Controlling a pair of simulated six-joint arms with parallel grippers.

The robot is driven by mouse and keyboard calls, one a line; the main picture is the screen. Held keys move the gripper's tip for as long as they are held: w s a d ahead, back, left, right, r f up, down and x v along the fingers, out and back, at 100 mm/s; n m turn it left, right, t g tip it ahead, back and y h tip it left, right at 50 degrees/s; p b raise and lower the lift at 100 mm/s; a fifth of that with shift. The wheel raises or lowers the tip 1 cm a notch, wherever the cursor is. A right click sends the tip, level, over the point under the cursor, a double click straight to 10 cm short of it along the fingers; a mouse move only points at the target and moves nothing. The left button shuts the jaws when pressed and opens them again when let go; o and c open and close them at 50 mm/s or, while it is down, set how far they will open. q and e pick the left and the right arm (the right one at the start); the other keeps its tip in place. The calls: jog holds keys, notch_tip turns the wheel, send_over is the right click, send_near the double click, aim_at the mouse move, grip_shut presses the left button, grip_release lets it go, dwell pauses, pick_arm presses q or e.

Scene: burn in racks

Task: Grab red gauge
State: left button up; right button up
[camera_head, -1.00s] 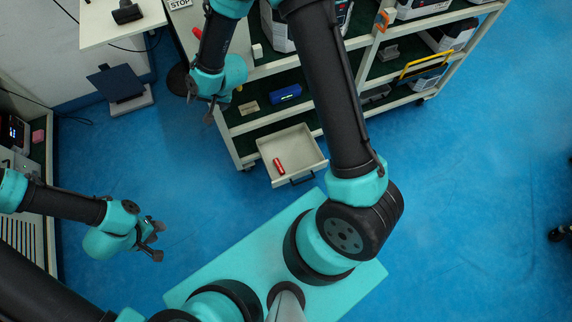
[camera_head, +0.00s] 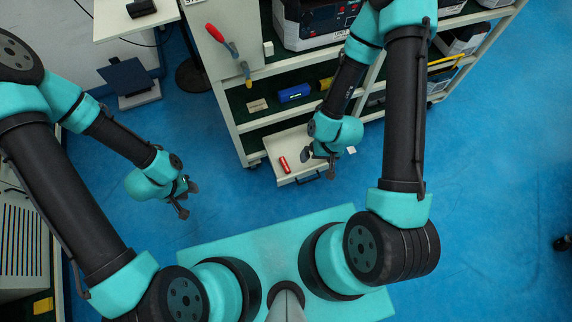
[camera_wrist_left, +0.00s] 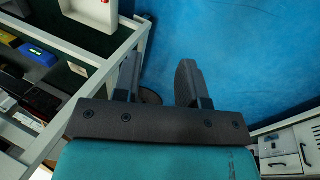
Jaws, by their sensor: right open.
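The red gauge (camera_head: 284,164) is a small red cylinder lying in the left part of the open cream drawer (camera_head: 291,178), low on the rack. My right gripper (camera_head: 328,165) is open and empty at the drawer's right side, a short way right of the gauge; its arm hides the drawer's right part. My left gripper (camera_head: 181,200) hangs over the blue floor, left of the drawer. Its fingers stand apart with only floor between them in the left wrist view (camera_wrist_left: 158,80).
The rack (camera_head: 239,125) holds a blue item (camera_head: 294,93) and a yellow item (camera_head: 326,84) on a shelf above the drawer. A red-handled tool (camera_head: 222,38) is on its left end. A white table (camera_head: 115,22) stands at the back left. The floor left of the drawer is clear.

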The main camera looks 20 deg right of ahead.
dwell(0.4)
pick_arm(q)
jog(key=o, duration=0.4)
jog(key=shift+o, duration=0.2)
